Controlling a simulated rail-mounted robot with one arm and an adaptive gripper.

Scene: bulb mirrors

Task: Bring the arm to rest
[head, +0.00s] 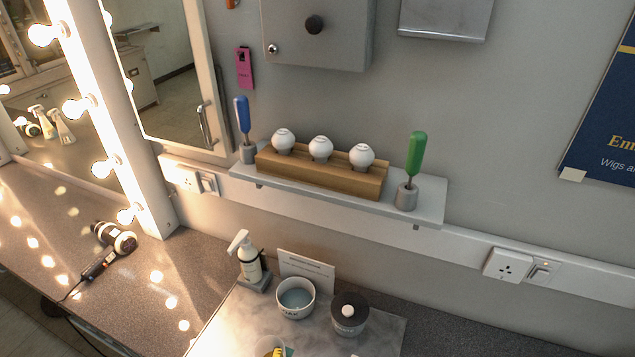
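My gripper and arm do not show in the head view, so their pose and whether the gripper is open or shut cannot be seen. The wall shelf (432,212) carries a wooden block (330,181) with three white bulbs standing in it: left (283,139), middle (320,148) and right (362,156). A blue-handled tool (242,114) stands upright in a grey holder at the shelf's left end. A green-handled tool (415,157) stands in a grey holder (406,196) at the right end.
A mirror frame with lit bulbs (77,107) stands left. A hairdryer (112,243) lies on the counter (185,262).

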